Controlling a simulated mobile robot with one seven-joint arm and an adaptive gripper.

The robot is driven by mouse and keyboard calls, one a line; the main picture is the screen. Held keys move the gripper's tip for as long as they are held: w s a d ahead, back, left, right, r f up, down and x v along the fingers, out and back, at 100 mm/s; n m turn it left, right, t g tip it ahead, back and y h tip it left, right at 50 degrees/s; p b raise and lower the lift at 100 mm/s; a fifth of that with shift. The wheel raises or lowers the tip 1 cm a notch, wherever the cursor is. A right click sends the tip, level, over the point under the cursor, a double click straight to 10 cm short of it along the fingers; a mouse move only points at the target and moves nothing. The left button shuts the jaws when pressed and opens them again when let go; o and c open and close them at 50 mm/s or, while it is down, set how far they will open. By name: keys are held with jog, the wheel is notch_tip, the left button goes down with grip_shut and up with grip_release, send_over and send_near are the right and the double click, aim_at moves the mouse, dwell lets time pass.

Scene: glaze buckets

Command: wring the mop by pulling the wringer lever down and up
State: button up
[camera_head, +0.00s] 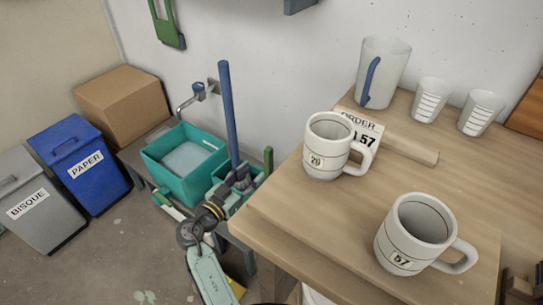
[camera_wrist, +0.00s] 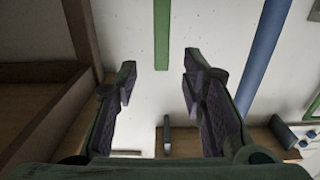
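The mop's blue handle (camera_head: 227,115) stands upright beside the table in the head view, and a blue pole (camera_wrist: 262,60) crosses the right of the wrist view. The mop head is hidden. A teal bucket (camera_head: 257,176) shows partly behind my gripper. A short green upright bar (camera_head: 268,158), which looks like the wringer lever, rises just right of my gripper (camera_head: 240,178). In the wrist view a green bar (camera_wrist: 162,35) lies ahead, roughly between my spread fingers (camera_wrist: 158,85). The fingers are open with nothing visibly held; contact with the bar cannot be told.
The wooden table (camera_head: 300,218) edge is close to my arm's right, bearing two mugs (camera_head: 325,160) (camera_head: 408,240), a pitcher (camera_head: 385,75) and cups. Left are a teal basin (camera_head: 170,178) under a tap (camera_head: 197,90), a cardboard box (camera_head: 125,105) and bins (camera_head: 85,165).

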aim_at(266, 158)
jog(key=p+x, duration=0.3)
jog(key=x, duration=0.6)
jog(key=shift+w+d+r, duration=0.1)
jog(key=shift+w+d, duration=0.05)
jog(key=shift+w, duration=0.2)
jog(key=shift+c, duration=0.6)
grip_shut()
